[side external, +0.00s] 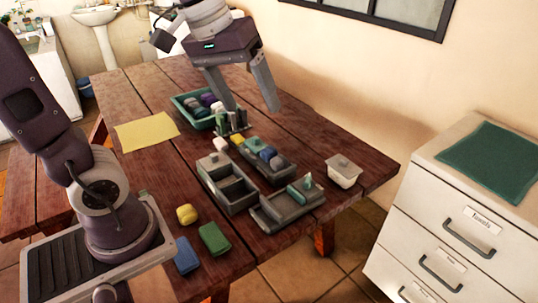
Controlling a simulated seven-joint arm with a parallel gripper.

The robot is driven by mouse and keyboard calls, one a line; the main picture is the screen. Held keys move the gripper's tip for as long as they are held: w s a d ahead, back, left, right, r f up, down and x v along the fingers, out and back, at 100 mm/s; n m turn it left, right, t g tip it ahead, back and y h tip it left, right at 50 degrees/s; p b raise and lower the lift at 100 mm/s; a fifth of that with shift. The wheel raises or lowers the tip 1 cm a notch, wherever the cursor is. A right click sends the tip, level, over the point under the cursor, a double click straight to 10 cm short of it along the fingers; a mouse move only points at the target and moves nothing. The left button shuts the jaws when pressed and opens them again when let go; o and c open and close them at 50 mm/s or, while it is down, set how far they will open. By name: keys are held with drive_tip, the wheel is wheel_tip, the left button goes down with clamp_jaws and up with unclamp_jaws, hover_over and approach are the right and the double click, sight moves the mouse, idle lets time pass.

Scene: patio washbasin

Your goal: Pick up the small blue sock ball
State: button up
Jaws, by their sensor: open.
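A small rounded blue item (267,153), which looks like the blue sock ball, sits in a long grey divided tray (285,178) near the middle of the table. A darker item lies beside it at the tray's near end, and pale teal and yellow items are farther up the tray. My gripper (253,107) is open with its fingers pointing down. It is above the table, beyond the blue item in the picture and right of a green bin (180,101). Nothing shows between the fingers. Its exact height is hard to tell.
The green bin holds several rolled items. A small rack (232,123) stands below the left finger. Yellow, green and blue cloths (186,257) lie at the near edge. The table around the yellow mat (147,132) is clear.

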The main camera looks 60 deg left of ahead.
drive_tip(key=w+a+f+n+g, duration=0.1)
drive_tip(key=w+a+f+n, duration=0.25)
drive_tip(key=w, duration=0.25)
drive_tip(key=w+a+f+n, duration=0.2)
drive_tip(key=w+a, duration=0.2)
drive_tip(key=w, duration=0.2)
drive_tip(key=n+g+y, duration=0.1)
drive_tip(key=n+g, duration=0.2)
drive_tip(key=n, duration=0.4)
hover_over(269, 149)
drive_tip(key=d, duration=0.2)
wheel_tip(269, 149, down, 20)
drive_tip(key=f, duration=0.3)
drive_tip(key=a+f, duration=0.1)
drive_tip(key=f, duration=0.3)
drive_tip(key=a+f, duration=0.1)
drive_tip(key=f, duration=0.2)
drive_tip(key=shift+f, duration=0.15)
drive_tip(key=c, duration=1.4)
